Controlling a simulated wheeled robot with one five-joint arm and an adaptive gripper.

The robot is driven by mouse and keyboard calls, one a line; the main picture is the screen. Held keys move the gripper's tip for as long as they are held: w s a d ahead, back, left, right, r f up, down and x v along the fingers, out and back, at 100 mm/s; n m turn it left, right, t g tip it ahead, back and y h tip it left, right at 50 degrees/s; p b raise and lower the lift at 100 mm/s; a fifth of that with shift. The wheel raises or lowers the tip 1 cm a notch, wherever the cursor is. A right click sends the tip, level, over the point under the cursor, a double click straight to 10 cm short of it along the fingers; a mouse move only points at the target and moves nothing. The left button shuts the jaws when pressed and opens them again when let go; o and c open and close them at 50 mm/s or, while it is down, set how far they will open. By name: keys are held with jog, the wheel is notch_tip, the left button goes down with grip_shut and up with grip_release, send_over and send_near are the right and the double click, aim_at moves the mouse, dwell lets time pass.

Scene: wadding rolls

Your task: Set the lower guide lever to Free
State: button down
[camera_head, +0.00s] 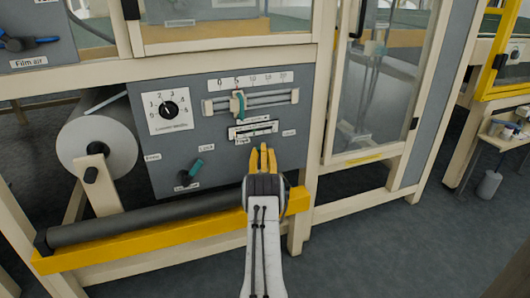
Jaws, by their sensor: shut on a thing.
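My gripper (263,152), with yellow fingers, is in front of the lower right part of the grey control panel (220,168). Its fingers are close together, shut on what seems to be the lower guide lever, which the fingers and wrist hide. A small label (243,141) shows left of the fingertips and another (289,133) right of them; their words are too small to read surely. The hidden lever's setting cannot be told. A second, teal-handled lever (193,169) sits at the panel's lower left, tilted up to the right, apart from my gripper.
Above the gripper is a slider with a teal knob (238,104) under a number scale. A round dial (169,108) is to its left. A white roll (97,148) stands at the left. A yellow rail (150,250) and dark roller (145,222) run below the panel.

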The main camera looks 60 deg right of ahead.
jog(key=c, duration=1.1)
grip_release()
jog(key=shift+d, duration=0.1)
jog(key=shift+c, duration=0.2)
jog(key=shift+r, duration=0.1)
notch_tip(320, 180, up, 10)
jog(key=shift+f, duration=0.1)
